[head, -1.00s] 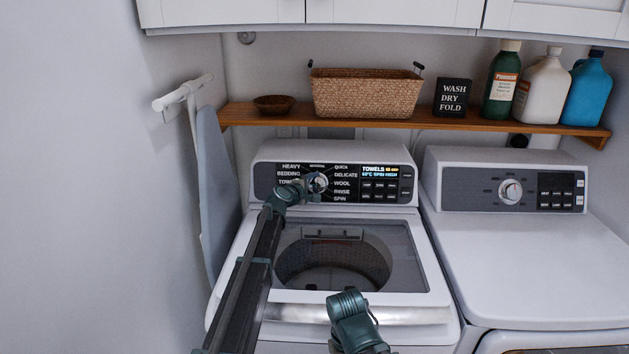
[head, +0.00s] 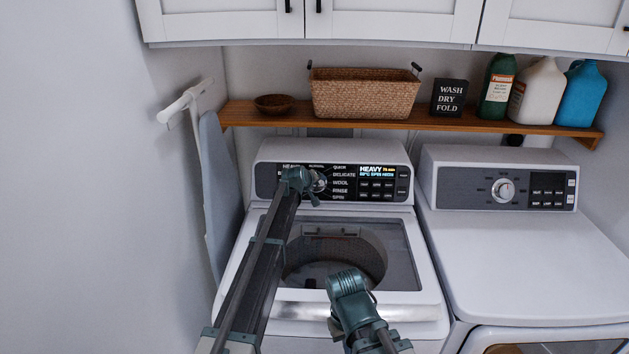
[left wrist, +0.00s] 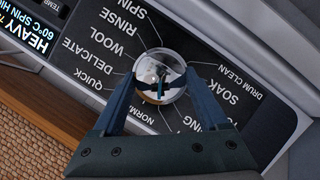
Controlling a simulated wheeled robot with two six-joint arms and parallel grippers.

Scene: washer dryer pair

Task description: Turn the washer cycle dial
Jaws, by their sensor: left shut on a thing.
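The washer (head: 262,285) stands at centre with its cycle dial (head: 319,181) on the dark upper control panel. My left gripper (head: 310,182) reaches the dial in the head view, and the arm hides part of the panel's left labels. In the left wrist view the two fingers (left wrist: 160,88) are shut on opposite sides of the round, shiny dial (left wrist: 158,66). Cycle names ring the dial. The washer's display (head: 377,171) reads HEAVY, also in the left wrist view (left wrist: 22,38). My right arm shows low at centre; its fingers are not visible.
The dryer (head: 535,245) stands to the right with its own knob (head: 503,189). Above is a wooden shelf (head: 340,121) with a wicker basket (head: 365,95), bowl, sign and bottles. An ironing board (head: 219,190) hangs at left. The washer's lid (head: 398,250) is see-through.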

